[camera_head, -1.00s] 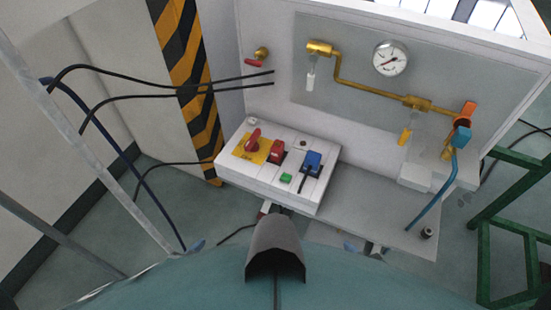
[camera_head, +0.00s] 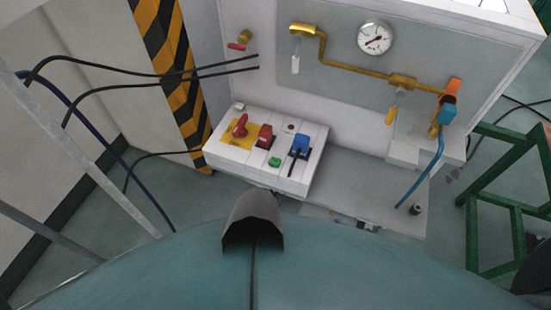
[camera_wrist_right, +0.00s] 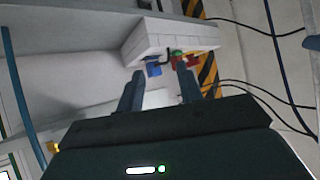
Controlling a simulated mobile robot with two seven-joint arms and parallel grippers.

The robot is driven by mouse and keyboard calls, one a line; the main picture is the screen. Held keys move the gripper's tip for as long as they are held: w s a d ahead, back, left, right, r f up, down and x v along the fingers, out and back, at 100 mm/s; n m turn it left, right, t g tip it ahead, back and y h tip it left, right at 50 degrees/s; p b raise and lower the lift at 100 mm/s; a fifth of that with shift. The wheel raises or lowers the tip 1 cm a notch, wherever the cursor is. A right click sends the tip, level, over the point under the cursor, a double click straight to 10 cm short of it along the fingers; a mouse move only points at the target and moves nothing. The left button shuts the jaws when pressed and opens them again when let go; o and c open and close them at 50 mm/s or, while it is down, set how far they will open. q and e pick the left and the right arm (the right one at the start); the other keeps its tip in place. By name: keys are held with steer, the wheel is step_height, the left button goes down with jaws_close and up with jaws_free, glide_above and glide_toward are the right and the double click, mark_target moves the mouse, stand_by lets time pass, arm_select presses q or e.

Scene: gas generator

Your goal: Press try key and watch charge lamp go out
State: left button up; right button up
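The white control box (camera_head: 265,150) sits on a grey shelf below the gauge panel. On it are a red rotary switch (camera_head: 240,125) on a yellow plate, a red switch (camera_head: 265,134), a blue switch (camera_head: 301,145) with a thin black lever, a green button (camera_head: 275,162) and a small round dark fitting (camera_head: 290,128). Labels are too small to read, so I cannot tell which is the try key or charge lamp. My right gripper (camera_wrist_right: 159,76) is open and empty, pointing toward the box, apart from it. My left gripper is not in view.
Brass piping with a round gauge (camera_head: 375,38) runs across the back panel. A blue hose (camera_head: 424,175) hangs at the right of the shelf. A green frame (camera_head: 510,200) stands at the right. Black cables (camera_head: 120,82) cross at the left, near a striped post (camera_head: 170,70).

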steer(key=shift+c, duration=0.4)
steer(key=shift+s+f, duration=0.2)
steer(key=shift+s, duration=0.1)
jaws_close()
steer(key=shift+w+r, duration=0.15)
steer(key=shift+w, duration=0.15)
steer(key=shift+s, duration=0.1)
stand_by(0.4)
